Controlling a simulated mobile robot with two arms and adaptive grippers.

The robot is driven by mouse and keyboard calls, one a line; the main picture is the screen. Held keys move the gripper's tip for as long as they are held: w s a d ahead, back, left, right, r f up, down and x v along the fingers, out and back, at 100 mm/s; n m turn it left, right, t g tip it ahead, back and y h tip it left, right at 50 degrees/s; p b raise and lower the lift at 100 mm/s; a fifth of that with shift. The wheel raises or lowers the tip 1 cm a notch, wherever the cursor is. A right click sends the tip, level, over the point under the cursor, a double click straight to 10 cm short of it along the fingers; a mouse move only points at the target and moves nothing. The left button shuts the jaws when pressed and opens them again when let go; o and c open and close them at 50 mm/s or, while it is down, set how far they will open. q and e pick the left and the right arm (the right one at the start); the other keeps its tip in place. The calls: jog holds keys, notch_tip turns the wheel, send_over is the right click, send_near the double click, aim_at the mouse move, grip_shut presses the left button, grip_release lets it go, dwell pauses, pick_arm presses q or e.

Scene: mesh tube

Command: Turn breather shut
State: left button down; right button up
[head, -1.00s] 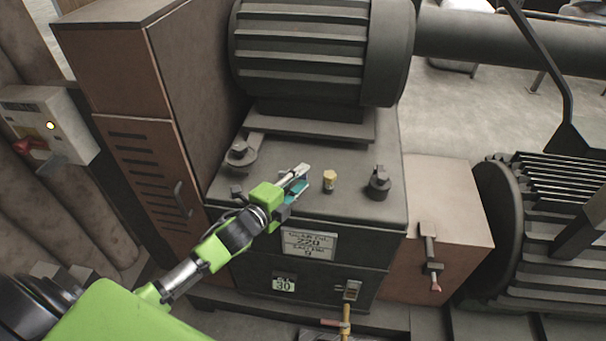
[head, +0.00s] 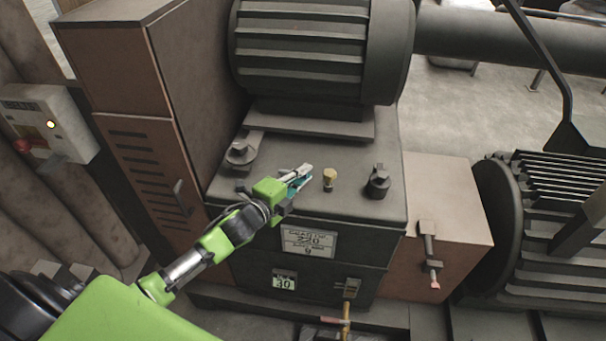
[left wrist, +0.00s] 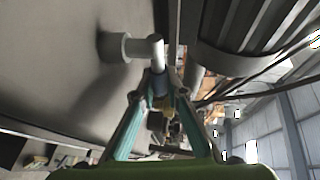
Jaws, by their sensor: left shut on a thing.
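A light grey, elbow-shaped fitting, which I take for the breather (left wrist: 133,47), stands out from the flat grey housing in the left wrist view. Its bent end points toward my left gripper (left wrist: 157,84), whose teal fingers converge and are shut on it. In the head view my left gripper (head: 301,179) is above the front of the machine's top plate. The gripper hides most of the fitting there. My right gripper is not in view.
A dark capped fitting (head: 378,183) stands farther right on the plate, and another (head: 240,153) stands at the left. The ribbed motor (head: 300,50) rises behind. A brown cabinet (head: 140,90) is close on the left. Floor shows at the upper right.

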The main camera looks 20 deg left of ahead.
pick_arm(q)
jog(key=shift+s+m+g+h, duration=0.2)
jog(key=shift+m+h, duration=0.2)
jog(key=shift+h, duration=0.15)
jog(key=shift+s+m+g+h, duration=0.2)
jog(key=shift+m+h, duration=0.2)
jog(key=shift+h, duration=0.15)
jog(key=shift+s+a+f+m+g+h, duration=0.1)
jog(key=shift+s+m+g+h, duration=0.1)
jog(key=shift+m+h, duration=0.2)
jog(key=shift+s+m+g+h, duration=0.1)
jog(key=shift+m+g+h, duration=0.15)
jog(key=shift+h, duration=0.25)
jog(key=shift+s+f+m+g+h+b, duration=0.1)
jog(key=shift+s+m+g+h+b, duration=0.2)
jog(key=shift+m+h+b, duration=0.25)
jog(key=shift+s+m+g+h+b, duration=0.15)
jog(key=shift+m+g+h+b, duration=0.2)
jog(key=shift+m+h+b, duration=0.15)
jog(key=shift+s+a+m+g+h+b, duration=0.1)
jog(key=shift+s+m+g+h+b, duration=0.15)
jog(key=shift+m+g+h+b, duration=0.35)
jog(key=shift+s+m+g+h+b, duration=0.25)
jog(key=shift+m+g+h, duration=0.15)
jog(key=shift+h, duration=0.25)
jog(key=c, duration=2)
grip_release()
jog(key=shift+a+r, duration=0.1)
jog(key=shift+r, duration=0.1)
